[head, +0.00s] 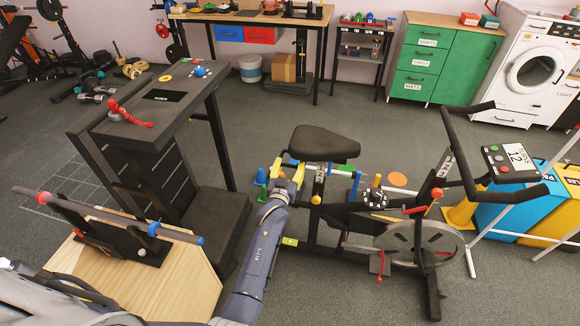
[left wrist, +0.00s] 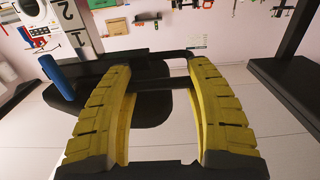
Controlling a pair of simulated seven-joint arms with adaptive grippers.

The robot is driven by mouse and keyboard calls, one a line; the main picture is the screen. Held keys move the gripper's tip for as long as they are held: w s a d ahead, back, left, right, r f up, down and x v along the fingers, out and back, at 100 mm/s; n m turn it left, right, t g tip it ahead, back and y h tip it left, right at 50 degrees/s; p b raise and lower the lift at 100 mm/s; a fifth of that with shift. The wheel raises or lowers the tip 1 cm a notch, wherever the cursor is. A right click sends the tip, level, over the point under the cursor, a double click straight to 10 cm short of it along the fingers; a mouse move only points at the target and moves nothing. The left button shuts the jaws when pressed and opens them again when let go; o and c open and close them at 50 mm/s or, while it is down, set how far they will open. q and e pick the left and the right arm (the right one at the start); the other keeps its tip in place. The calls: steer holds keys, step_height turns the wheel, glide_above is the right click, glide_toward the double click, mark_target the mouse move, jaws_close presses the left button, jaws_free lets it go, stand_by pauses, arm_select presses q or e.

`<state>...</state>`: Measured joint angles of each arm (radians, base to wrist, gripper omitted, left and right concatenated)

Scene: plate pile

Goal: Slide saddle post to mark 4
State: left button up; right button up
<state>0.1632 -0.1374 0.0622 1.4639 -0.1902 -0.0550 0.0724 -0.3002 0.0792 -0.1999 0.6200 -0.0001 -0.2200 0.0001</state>
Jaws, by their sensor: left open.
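The exercise bike has a black saddle (head: 325,144) on a post at its rear. A short stretch of the post shows below the saddle, and its marks are too small to read. My left gripper (head: 288,170) has yellow fingers and is open just left of and below the saddle. In the left wrist view, its fingers (left wrist: 160,68) are spread with a dark bar and black shape, likely the saddle (left wrist: 150,108), seen between and beyond them. I cannot tell whether they touch it. My right gripper is out of view.
The bike's handlebar (head: 495,195), flywheel (head: 445,238) and pedal parts stand to the right. Grey floor is clear behind the saddle.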

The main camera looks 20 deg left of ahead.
arm_select(q)
steer(key=shift+a, duration=0.1)
jaws_close()
steer(key=shift+f, duration=0.1)
stand_by(0.6)
